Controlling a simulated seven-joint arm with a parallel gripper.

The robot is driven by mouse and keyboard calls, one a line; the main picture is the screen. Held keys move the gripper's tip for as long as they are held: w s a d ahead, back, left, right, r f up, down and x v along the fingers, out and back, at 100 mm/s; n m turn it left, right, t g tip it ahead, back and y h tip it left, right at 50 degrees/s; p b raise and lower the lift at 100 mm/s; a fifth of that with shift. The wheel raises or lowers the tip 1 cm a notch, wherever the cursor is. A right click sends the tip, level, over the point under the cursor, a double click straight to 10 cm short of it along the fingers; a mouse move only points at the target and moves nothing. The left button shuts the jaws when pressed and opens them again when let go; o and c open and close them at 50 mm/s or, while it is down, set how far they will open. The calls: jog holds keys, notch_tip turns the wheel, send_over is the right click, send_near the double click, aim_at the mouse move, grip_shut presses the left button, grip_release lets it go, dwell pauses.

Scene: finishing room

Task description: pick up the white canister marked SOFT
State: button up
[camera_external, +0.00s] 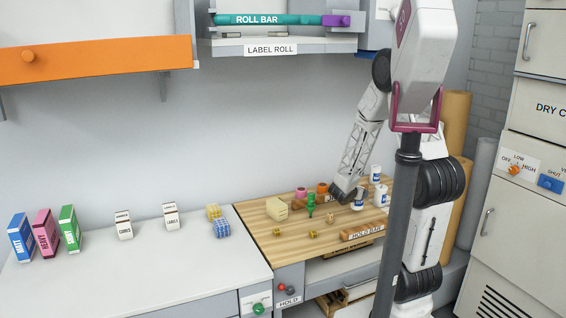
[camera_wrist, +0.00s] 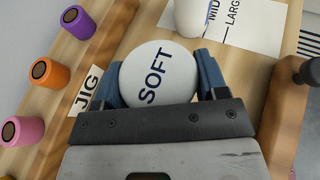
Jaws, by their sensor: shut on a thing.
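The white canister marked SOFT (camera_wrist: 157,66) sits between the two blue fingers of my gripper (camera_wrist: 160,82) in the wrist view, its round lettered top facing the camera. The fingers are shut on its two sides. Its lower part is hidden, and I cannot tell whether it still touches the bench. In the external view my gripper is low over the right part of the wooden bench top (camera_external: 262,228), among small white canisters.
Purple (camera_wrist: 78,22), orange (camera_wrist: 47,74) and pink (camera_wrist: 22,131) cylinders stand left of my gripper in the wrist view. Another white canister (camera_wrist: 196,16) is just beyond, by a size-marked card (camera_wrist: 245,22). A HOLD BAR (camera_external: 363,232) runs along the bench's front.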

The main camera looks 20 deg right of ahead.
jog(key=shift+r, duration=3.4)
